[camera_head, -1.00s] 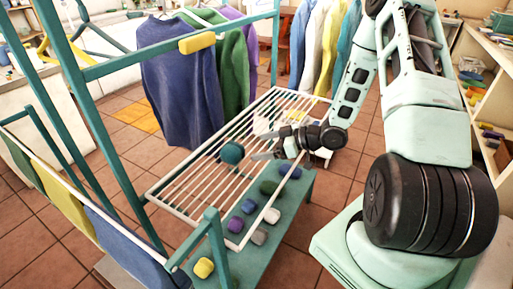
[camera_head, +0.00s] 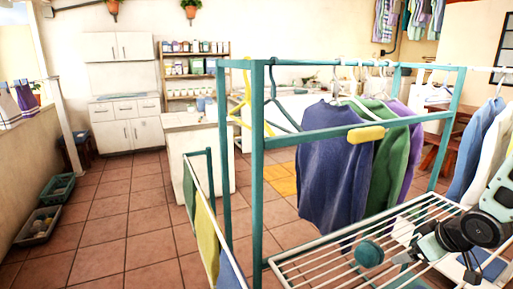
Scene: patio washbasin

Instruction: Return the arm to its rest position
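My arm (camera_head: 497,195) comes in at the right edge, mostly cut off by the frame. My gripper (camera_head: 408,264) is low at the right, over the white wire drying rack (camera_head: 316,259). Its fingers look apart, with nothing seen between them. A teal ball-like thing (camera_head: 369,253) is on the rack just left of the fingertips, apart from them in the picture. The gripper's lower side is partly cut off by the bottom edge.
A teal clothes frame (camera_head: 257,170) holds a blue sweater (camera_head: 333,160) and green one (camera_head: 388,145), with a yellow block (camera_head: 366,134) on its bar. More clothes (camera_head: 480,150) hang at right. Open tiled floor (camera_head: 130,215) lies left, with crates (camera_head: 40,225) along the wall.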

